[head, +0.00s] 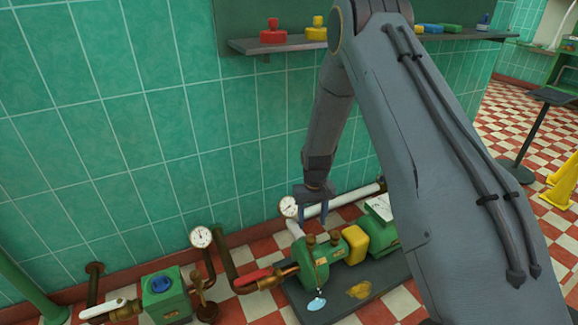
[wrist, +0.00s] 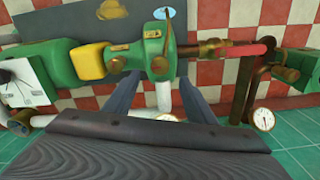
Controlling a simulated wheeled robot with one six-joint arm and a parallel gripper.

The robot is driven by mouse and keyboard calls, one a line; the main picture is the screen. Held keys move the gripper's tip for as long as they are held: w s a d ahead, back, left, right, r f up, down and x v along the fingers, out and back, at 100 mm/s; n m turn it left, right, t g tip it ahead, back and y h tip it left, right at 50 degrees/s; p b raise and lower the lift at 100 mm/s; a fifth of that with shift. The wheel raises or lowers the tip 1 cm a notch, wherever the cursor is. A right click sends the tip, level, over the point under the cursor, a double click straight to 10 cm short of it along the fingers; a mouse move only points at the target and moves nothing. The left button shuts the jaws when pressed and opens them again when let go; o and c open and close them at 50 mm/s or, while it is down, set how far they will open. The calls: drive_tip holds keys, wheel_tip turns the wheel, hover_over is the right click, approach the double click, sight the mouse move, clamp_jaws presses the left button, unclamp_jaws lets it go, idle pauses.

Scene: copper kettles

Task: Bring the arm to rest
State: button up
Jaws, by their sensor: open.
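My gripper (head: 312,207) hangs at the end of my arm, pointing down above the pump set near the tiled wall. Its jaws are open. In the wrist view, the two dark fingers of my gripper (wrist: 157,92) stand apart on either side of a white pipe, with nothing seen held between them. The green pump (head: 312,264) stands below and in front of the gripper; the pump (wrist: 148,54) also shows just past the fingertips in the wrist view. Whether the fingers touch anything is not clear.
A yellow coupling (head: 355,244) joins the pump to a green motor. Gauges (head: 201,237), a red lever (head: 254,277) and a green box with a blue knob (head: 164,294) stand left. A wall shelf (head: 262,46) carries red and yellow parts.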

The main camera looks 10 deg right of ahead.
drive_tip(key=s+a+r+n, duration=0.1)
drive_tip(key=s+a+r, duration=0.45)
drive_tip(key=r, duration=0.45)
drive_tip(key=s+a+r+n, duration=0.1)
drive_tip(key=s+a+r, duration=0.4)
drive_tip(key=r, duration=0.5)
drive_tip(key=s+a+r+n, duration=0.1)
drive_tip(key=s+r, duration=0.5)
drive_tip(key=s, duration=0.6)
drive_tip(key=s+a+r+n, duration=0.1)
drive_tip(key=s+r, duration=0.5)
drive_tip(key=s, duration=0.6)
drive_tip(key=d+r+m+p, duration=0.4)
drive_tip(key=d+r+p, duration=0.9)
drive_tip(key=p, duration=1)
drive_tip(key=shift+s+d+r+m, duration=0.2)
drive_tip(key=shift+s+r+m, duration=0.15)
drive_tip(key=shift+r, duration=1.3)
